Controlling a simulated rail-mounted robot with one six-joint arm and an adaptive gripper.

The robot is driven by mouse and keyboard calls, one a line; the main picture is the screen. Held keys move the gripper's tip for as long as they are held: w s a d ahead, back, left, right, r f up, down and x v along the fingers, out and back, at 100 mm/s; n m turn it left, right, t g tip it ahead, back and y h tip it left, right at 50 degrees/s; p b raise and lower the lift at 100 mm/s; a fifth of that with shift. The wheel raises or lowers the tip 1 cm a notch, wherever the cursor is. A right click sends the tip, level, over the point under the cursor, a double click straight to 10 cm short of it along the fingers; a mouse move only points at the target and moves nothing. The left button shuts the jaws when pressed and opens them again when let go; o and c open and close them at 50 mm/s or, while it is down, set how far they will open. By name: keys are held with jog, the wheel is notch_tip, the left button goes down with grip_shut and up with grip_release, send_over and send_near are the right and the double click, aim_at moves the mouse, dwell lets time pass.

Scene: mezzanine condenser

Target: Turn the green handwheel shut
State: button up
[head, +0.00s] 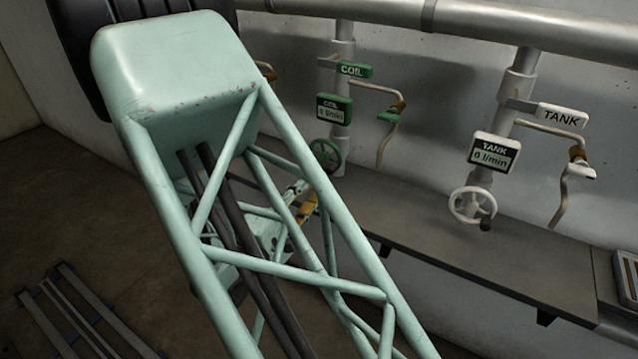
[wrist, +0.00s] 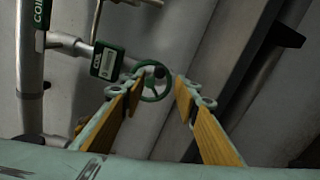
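The green handwheel (head: 325,154) is on the pipe under the COIL signs in the head view. In the wrist view the handwheel (wrist: 151,98) appears between my fingers, beyond their tips, its left edge partly behind the left finger. My gripper (wrist: 158,86) is open, with yellow-padded fingers spread wide and nothing between them. In the head view my gripper (head: 305,204) is partly hidden behind my arm's lattice, below and left of the handwheel. I cannot tell the exact gap to the wheel. The COIL flow display (head: 334,108) is too small to read surely.
A white handwheel (head: 472,205) sits to the right under the TANK display (head: 493,153), which seems to read 0 l/min. Bent thin pipes hang beside both valves. A dark shelf (head: 450,250) runs below them. A large pipe (head: 480,22) crosses above.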

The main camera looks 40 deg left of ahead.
jog(key=shift+s+d, duration=0.15)
jog(key=shift+s, duration=0.9)
jog(key=shift+s+d, duration=0.1)
jog(key=shift+s, duration=0.9)
jog(key=shift+w+d, duration=0.1)
